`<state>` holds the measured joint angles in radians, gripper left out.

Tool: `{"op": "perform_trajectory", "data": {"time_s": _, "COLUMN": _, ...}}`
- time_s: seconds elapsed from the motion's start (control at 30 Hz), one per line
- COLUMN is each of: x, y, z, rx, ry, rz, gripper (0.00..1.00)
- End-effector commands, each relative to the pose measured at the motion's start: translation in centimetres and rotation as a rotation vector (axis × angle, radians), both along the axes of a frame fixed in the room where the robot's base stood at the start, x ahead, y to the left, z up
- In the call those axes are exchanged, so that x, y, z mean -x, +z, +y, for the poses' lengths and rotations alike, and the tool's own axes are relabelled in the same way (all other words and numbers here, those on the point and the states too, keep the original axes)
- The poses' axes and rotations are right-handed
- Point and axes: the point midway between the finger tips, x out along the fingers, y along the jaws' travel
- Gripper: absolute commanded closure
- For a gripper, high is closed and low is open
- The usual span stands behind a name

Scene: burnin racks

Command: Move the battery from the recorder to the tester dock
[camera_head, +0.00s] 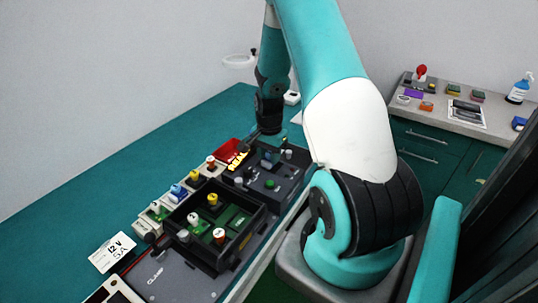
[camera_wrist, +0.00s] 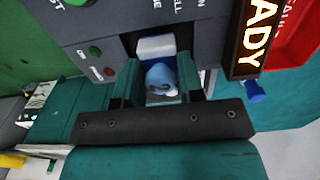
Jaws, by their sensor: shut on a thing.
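In the wrist view my gripper (camera_wrist: 158,88) is shut on a blue and white piece (camera_wrist: 161,74), which I take to be the battery. The piece sits between the two teal fingers, at a dark recess in the grey face of a device (camera_wrist: 120,30). A pale blue-white block shows just beyond it. I cannot tell whether the piece is seated in the recess. In the head view my gripper (camera_head: 271,138) is low over the device with a lit yellow display (camera_head: 238,160), likely the tester. I cannot tell which unit is the recorder.
A dark open tray (camera_head: 258,232) with several coloured knobs stands nearer, with a row of small coloured parts (camera_head: 178,192) along its left. A red bin (camera_head: 228,149) adjoins the display. The teal bench top (camera_head: 130,178) is clear at left.

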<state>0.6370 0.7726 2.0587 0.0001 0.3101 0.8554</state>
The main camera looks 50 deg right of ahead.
Motion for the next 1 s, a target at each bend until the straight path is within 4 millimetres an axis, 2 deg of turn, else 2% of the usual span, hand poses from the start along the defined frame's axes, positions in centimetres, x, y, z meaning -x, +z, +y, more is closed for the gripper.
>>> {"op": "perform_trajectory", "data": {"time_s": 1.0, "x": 0.0, "y": -0.69, "z": -0.01, "rx": 0.0, "ry": 0.0, "rz": 0.0, "gripper": 0.9}}
